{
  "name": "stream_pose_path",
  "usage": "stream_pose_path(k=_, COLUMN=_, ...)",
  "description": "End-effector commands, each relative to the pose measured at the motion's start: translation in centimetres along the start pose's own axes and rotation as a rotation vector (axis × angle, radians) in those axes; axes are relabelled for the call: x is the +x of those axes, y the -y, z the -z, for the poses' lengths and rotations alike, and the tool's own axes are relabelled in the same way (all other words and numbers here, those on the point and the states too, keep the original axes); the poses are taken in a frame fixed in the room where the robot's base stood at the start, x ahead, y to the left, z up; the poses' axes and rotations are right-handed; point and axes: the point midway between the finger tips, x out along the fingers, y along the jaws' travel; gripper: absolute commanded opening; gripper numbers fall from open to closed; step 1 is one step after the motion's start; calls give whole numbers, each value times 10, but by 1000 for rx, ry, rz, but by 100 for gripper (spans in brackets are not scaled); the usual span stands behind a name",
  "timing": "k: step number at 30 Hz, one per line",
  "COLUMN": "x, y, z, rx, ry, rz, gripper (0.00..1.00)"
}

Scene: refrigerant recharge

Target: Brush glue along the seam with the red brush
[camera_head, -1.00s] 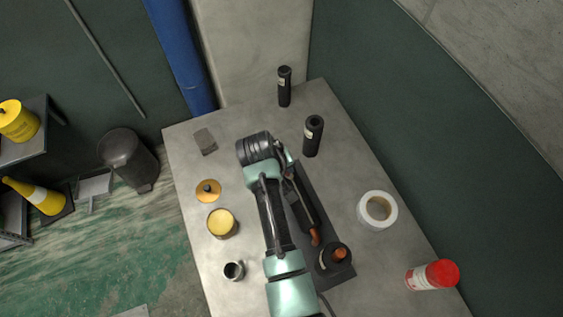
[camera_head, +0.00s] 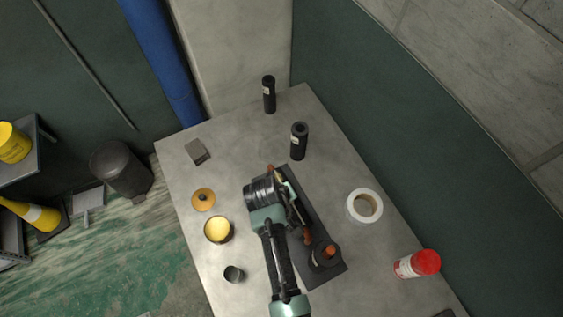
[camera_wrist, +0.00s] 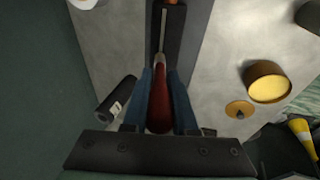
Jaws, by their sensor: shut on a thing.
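My gripper (camera_wrist: 160,85) is shut on the red brush (camera_wrist: 159,108). Its red handle lies between the two blue fingers, and a pale, thin shaft points away from them. Whether the bristles touch anything cannot be told. In the head view my gripper (camera_head: 290,195) is over the dark tray (camera_head: 300,195), and my wrist hides part of it. An open can with yellow content (camera_head: 218,229), perhaps the glue, stands left of my arm. It also shows in the wrist view (camera_wrist: 268,84). I cannot make out the seam.
A round orange lid (camera_head: 203,199) lies by the can. A small metal cup (camera_head: 234,274), grey block (camera_head: 198,151), two black cylinders (camera_head: 299,141), (camera_head: 269,95), a tape roll (camera_head: 364,206) and a red-capped bottle (camera_head: 417,263) stand around.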

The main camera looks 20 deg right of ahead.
Motion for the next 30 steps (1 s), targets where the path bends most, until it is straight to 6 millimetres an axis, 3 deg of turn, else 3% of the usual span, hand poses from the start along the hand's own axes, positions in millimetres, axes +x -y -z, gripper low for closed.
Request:
stream_pose_path(k=5, x=-1, y=0, z=-4, rx=0, ry=-2, rz=-1, gripper=0)
stream_pose_path(k=30, x=-9, y=1, z=-64, rx=0, ry=5, rz=2, gripper=0)
